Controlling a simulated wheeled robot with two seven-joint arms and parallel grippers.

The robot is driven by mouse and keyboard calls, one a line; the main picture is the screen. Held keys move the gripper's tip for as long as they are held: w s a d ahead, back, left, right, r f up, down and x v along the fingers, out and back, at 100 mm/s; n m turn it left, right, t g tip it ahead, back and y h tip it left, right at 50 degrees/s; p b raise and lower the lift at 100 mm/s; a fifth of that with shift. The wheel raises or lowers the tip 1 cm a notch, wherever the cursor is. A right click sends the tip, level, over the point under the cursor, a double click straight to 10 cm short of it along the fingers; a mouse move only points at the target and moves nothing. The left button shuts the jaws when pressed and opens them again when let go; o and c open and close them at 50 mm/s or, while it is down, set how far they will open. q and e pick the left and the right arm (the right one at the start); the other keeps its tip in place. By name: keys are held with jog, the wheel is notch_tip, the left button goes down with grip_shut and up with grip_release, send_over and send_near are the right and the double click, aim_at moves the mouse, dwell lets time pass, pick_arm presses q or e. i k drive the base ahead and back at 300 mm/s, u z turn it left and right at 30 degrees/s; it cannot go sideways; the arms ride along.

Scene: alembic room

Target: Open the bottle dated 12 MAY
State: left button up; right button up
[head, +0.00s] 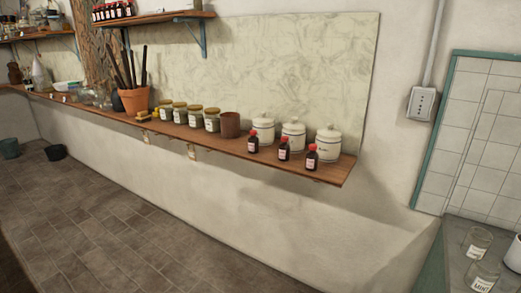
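Three small dark bottles with red caps and pale labels stand upright in a row near the right end of the long wooden shelf (330,177). They are the left bottle (253,143), the middle bottle (283,150) and the right bottle (311,157). Their caps are on. The label text is too small to read, so I cannot tell which is dated 12 MAY. More small red-capped bottles (112,12) stand on the upper shelf at the top left, also unreadable. Neither of my grippers is in view.
White lidded canisters (293,135) stand close behind the three bottles. A brown pot (230,125) and several glass jars (195,117) are to their left. A counter with glass jars (478,242) is at lower right. The tiled floor (110,230) below the shelf is clear.

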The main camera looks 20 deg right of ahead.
aim_at(312, 157)
jog(key=u, duration=0.15)
jog(key=i, duration=1)
jog(key=z, duration=0.75)
jog(key=i, duration=0.6)
jog(key=z, duration=0.55)
